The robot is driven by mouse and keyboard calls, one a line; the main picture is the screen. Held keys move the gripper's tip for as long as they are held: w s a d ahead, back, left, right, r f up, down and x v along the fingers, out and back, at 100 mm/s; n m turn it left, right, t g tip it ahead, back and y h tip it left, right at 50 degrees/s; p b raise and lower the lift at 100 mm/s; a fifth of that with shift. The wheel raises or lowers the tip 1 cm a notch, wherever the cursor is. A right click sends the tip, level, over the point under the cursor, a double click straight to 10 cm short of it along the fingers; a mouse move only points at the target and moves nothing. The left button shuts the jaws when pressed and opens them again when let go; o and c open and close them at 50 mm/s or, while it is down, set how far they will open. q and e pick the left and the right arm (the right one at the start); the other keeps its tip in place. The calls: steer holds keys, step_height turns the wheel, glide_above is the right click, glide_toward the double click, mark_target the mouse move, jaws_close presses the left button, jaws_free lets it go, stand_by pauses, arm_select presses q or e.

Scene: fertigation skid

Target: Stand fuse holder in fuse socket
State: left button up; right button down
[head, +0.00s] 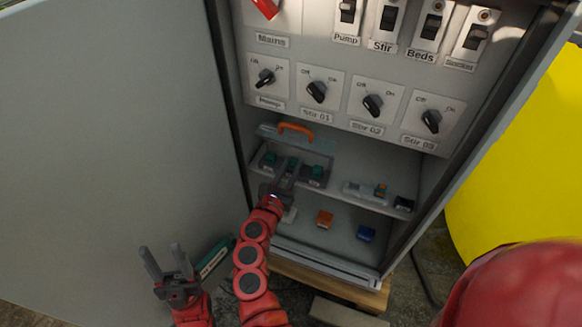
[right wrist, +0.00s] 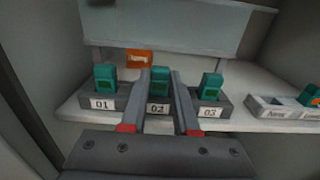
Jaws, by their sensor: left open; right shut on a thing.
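My right gripper (head: 290,170) reaches into the cabinet and is shut on the middle teal fuse holder (right wrist: 160,82). Its two fingers stand on either side of the holder in the right wrist view (right wrist: 161,76). The holder is upright at the dark fuse socket labelled 02 (right wrist: 158,108); I cannot tell whether it is fully seated. Teal holders stand upright in sockets 01 (right wrist: 105,78) and 03 (right wrist: 211,86) on either side. My left gripper (head: 163,262) is open and empty, outside the cabinet at lower left.
A clear cover with an orange handle (head: 296,128) is above the sockets. A grey tray (head: 352,190) with small parts is to their right. An orange block (head: 324,219) and a blue block (head: 366,233) lie on the lower shelf. Rotary switches (head: 316,91) line the panel above.

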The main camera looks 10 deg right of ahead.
steer(key=c, duration=0.6)
jaws_free()
steer(key=p+v, duration=0.2)
steer(key=v, duration=1.5)
steer(key=shift+s+a, duration=0.15)
steer(key=shift+s, duration=0.05)
